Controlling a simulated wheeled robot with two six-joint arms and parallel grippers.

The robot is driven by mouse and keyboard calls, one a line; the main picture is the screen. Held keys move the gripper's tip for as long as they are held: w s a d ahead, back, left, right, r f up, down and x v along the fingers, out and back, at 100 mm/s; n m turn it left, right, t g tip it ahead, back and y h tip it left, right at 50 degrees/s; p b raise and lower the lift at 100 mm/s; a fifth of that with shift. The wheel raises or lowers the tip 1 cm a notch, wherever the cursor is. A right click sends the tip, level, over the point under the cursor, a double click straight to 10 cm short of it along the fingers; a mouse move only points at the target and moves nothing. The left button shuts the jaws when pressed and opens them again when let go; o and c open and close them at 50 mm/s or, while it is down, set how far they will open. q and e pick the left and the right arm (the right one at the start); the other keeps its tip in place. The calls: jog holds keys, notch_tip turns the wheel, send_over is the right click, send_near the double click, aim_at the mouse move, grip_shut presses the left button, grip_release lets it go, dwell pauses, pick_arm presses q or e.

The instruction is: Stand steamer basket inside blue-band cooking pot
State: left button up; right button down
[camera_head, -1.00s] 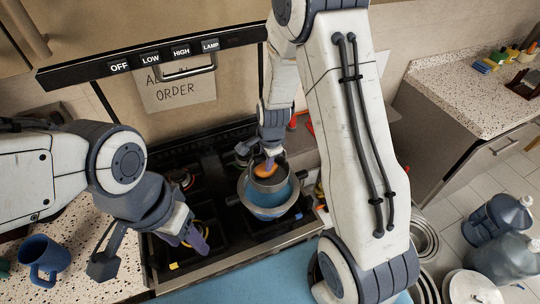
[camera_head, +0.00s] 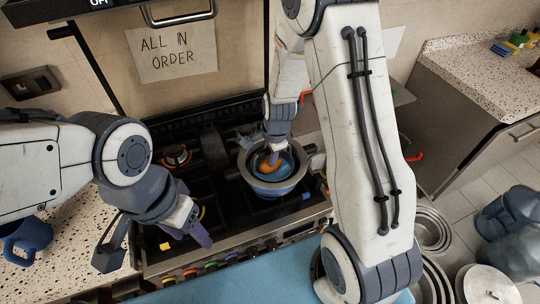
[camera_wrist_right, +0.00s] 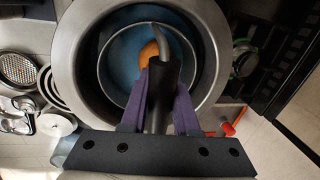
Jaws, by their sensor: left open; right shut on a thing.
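The cooking pot (camera_head: 268,190), grey with a blue band, stands on the stove at mid picture; its wide rim (camera_wrist_right: 70,62) fills the right wrist view. The steamer basket (camera_wrist_right: 103,66) is a smaller round metal vessel, seen inside the pot's rim, with a curved handle. My right gripper (camera_head: 274,158) is over the pot and shut on the dark grip of that handle; its purple fingers show in the right wrist view (camera_wrist_right: 160,88). An orange piece (camera_wrist_right: 148,52) shows beside the handle. Whether the basket touches the pot's floor is hidden. My left gripper (camera_head: 190,228) is open and empty over the stove's front left.
The stove's front edge with coloured knobs (camera_head: 210,265) runs below. A blue mug (camera_head: 25,240) stands on the left counter. Nested metal pans (camera_head: 432,228) and blue water jugs (camera_head: 510,215) are at right. A note (camera_head: 172,47) hangs behind the stove.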

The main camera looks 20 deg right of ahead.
jog(key=shift+f, duration=0.3)
jog(key=shift+c, duration=0.5)
grip_release()
jog(key=shift+r, duration=0.1)
notch_tip(320, 180, up, 4)
jog(key=p, duration=0.4)
jog(key=shift+f, duration=0.3)
notch_tip(320, 180, up, 10)
jog(key=s, duration=0.2)
jog(key=shift+r+b, duration=0.15)
jog(key=shift+b, duration=0.2)
